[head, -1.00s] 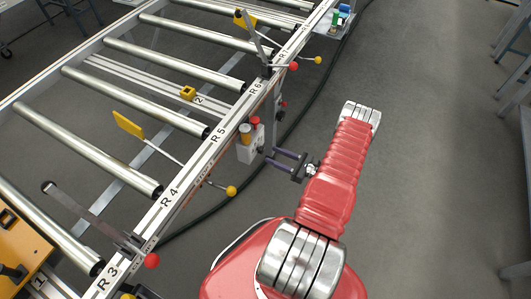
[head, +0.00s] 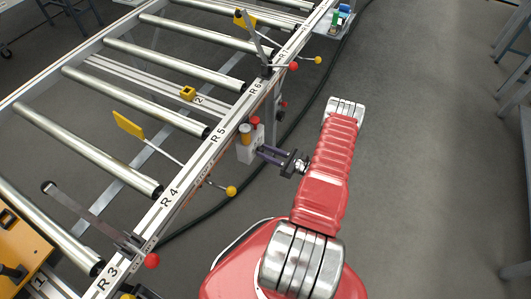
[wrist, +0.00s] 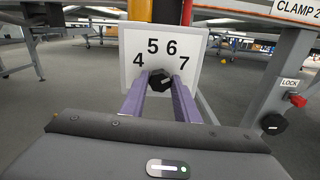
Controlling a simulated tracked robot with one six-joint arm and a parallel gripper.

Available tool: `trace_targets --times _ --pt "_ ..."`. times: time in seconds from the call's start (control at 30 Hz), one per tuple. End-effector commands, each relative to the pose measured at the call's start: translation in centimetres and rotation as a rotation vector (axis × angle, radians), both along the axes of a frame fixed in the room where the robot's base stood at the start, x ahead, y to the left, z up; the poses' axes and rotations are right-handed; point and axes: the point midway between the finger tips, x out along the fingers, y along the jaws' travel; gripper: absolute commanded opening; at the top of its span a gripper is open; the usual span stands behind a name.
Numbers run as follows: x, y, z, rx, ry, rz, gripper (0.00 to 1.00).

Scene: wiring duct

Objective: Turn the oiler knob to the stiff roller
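The oiler (head: 243,153) is a pale box below the rail, with amber and red parts on top. In the wrist view its white dial plate (wrist: 126,68) shows the numbers 4, 5, 6 and 7. The black oiler knob (wrist: 160,81) sits under the numbers; I cannot clearly read its pointing direction. My gripper (head: 264,153) faces the plate. In the wrist view its two purple fingers (wrist: 160,84) stand apart, one on each side of the knob; contact is not clear. Steel rollers, including one by R5 (head: 136,100), lie along the labelled rail (head: 180,184). None is visibly marked stiff.
A black knob (wrist: 273,124) and a red one marked LOCK (wrist: 297,100) are on a leg at the right. A yellow-ball lever (head: 231,190) and a red-ball lever (head: 152,260) stick out from the rail.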

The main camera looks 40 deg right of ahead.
Motion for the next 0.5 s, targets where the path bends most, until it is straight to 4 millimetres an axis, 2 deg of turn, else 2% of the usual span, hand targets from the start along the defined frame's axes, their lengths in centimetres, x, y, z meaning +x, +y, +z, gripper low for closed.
trace_targets --times 0.03,0.33,0.37,0.5 --pt "0.0 0.01 0.0 0.0 0.0 0.0 0.24" --pt "-0.01 0.02 0.0 0.0 0.0 0.0 0.04" --pt "0.0 0.49 0.0 0.001 0.0 0.002 0.04" --pt "-0.08 0.17 -0.01 -0.003 -0.002 0.002 0.04"
